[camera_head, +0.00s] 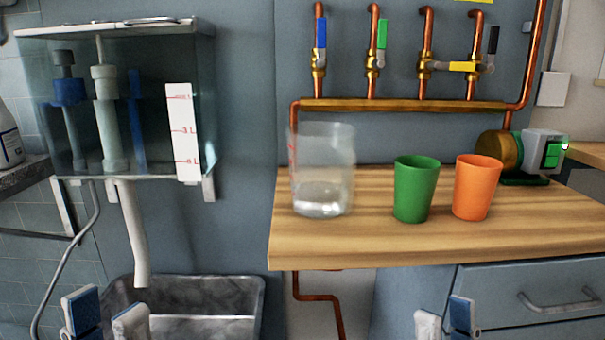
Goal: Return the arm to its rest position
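My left gripper (104,314) shows at the bottom left edge, in front of the metal sink. Its two blue-and-white fingertips stand apart with nothing between them. My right gripper (444,318) shows at the bottom edge, in front of the drawer front below the counter. Its two fingertips are also apart, with nothing visible between them. Both grippers are low in the picture, clear of the things on the counter, and the arms behind them are out of view.
A clear beaker (322,172), a green cup (415,190) and an orange cup (476,188) stand on the wooden counter (350,248). A pump (540,150) sits at its back right. Valved copper pipes (405,105) run behind. A transparent tank (130,100) hangs above the sink (185,292).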

